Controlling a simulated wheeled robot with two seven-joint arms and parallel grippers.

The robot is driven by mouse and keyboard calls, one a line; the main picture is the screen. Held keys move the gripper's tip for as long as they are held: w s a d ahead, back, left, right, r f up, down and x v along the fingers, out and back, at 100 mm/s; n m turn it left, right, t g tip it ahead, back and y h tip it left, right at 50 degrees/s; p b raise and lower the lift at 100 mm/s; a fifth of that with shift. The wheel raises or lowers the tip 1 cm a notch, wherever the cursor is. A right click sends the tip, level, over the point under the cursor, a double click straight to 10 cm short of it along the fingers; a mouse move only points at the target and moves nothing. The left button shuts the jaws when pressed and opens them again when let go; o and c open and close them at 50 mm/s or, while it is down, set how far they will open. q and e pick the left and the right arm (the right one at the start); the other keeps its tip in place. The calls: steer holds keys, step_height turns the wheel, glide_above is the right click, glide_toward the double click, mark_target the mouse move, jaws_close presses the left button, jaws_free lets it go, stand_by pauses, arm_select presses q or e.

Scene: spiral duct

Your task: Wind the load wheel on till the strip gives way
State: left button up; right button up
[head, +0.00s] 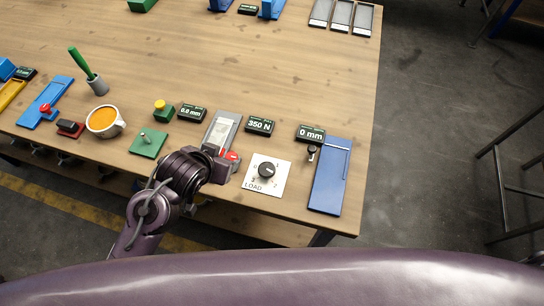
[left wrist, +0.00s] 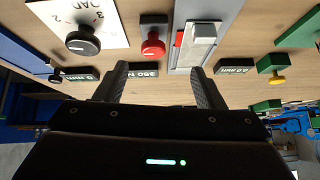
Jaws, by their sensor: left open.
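The load wheel (head: 266,170) is a dark round knob on a white plate marked LOAD (head: 254,186), near the table's front edge. It also shows at the upper left of the left wrist view (left wrist: 82,40). A red knob (head: 232,156) is just left of the plate. A grey plate (head: 224,118) behind it carries a paler strip-like piece; my arm partly covers its near end, and I cannot tell the strip's condition. A display (head: 260,125) reads 350 N. My left gripper (left wrist: 158,70) is open and empty, its fingers apart below the red knob in the wrist view.
A display (head: 311,133) reads 0 mm beside a blue plate (head: 331,177) and a small dark knob (head: 312,150). Another display (head: 192,113) reads 0.0 mm. A green block (head: 148,143), an orange-filled cup (head: 105,121) and a blue slider plate stand left. The table's middle is clear.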

arm_select(q)
steer(key=w+d+r+m+t+h, duration=0.1)
steer(key=w+d+r+m+h, duration=0.1)
steer(key=d+r+m+h, duration=0.3)
steer(key=m+g, duration=0.2)
steer(key=g, duration=0.2)
glide_toward(267, 169)
steer(key=shift+w+a+f+h, duration=0.1)
steer(key=shift+f+h, duration=0.3)
steer(key=shift+f, duration=0.2)
steer(key=shift+w+d+f, duration=0.1)
steer(key=shift+d+f, duration=0.1)
steer(key=shift+d, duration=0.05)
steer(key=p+x, duration=0.1)
steer(key=x, duration=0.6)
steer(key=shift+c, duration=0.4)
steer(key=c, duration=0.9)
steer(key=shift+o, duration=0.2)
